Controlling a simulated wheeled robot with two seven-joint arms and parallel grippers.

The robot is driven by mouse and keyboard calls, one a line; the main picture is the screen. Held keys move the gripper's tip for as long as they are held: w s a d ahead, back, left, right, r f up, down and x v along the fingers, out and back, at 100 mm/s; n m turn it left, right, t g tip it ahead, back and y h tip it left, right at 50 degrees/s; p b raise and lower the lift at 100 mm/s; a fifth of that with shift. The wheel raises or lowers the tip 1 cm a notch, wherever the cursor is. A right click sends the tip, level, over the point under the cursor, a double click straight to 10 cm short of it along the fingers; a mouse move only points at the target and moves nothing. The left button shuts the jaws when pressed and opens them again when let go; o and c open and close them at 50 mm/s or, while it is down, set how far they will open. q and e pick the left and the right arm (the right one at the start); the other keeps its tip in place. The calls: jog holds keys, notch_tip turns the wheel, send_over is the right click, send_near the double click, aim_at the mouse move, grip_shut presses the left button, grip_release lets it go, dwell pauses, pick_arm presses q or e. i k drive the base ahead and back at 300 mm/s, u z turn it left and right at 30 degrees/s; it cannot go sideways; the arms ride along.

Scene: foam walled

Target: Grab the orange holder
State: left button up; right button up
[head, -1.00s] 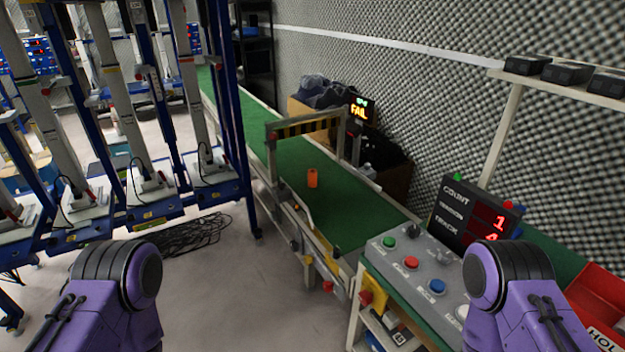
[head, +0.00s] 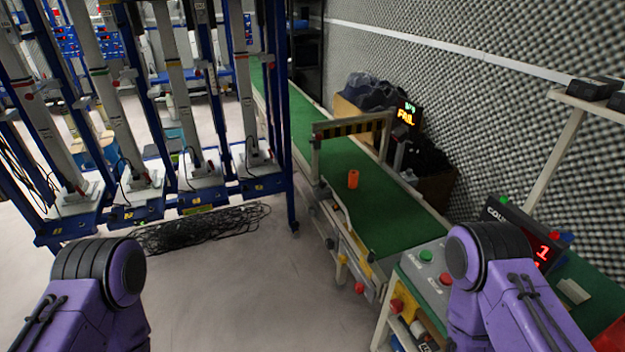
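The orange holder (head: 353,179) is a small orange cylinder standing upright on the green conveyor belt (head: 385,215), just on the near side of the black-and-yellow striped gate. It is right of centre in the head view, well beyond my arms. My two purple arms show at the lower left and lower right. Neither gripper is in the picture, and nothing visible touches the holder.
The striped gate (head: 350,126) spans the belt. A control panel (head: 430,268) with buttons and a count display (head: 543,252) stands at the right. Blue racks (head: 215,190) and coiled black cable (head: 205,228) are at the left. Floor between is clear.

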aim_at(353, 179)
jog(key=u, duration=0.5)
jog(key=i, duration=2.8)
jog(key=z, duration=1.4)
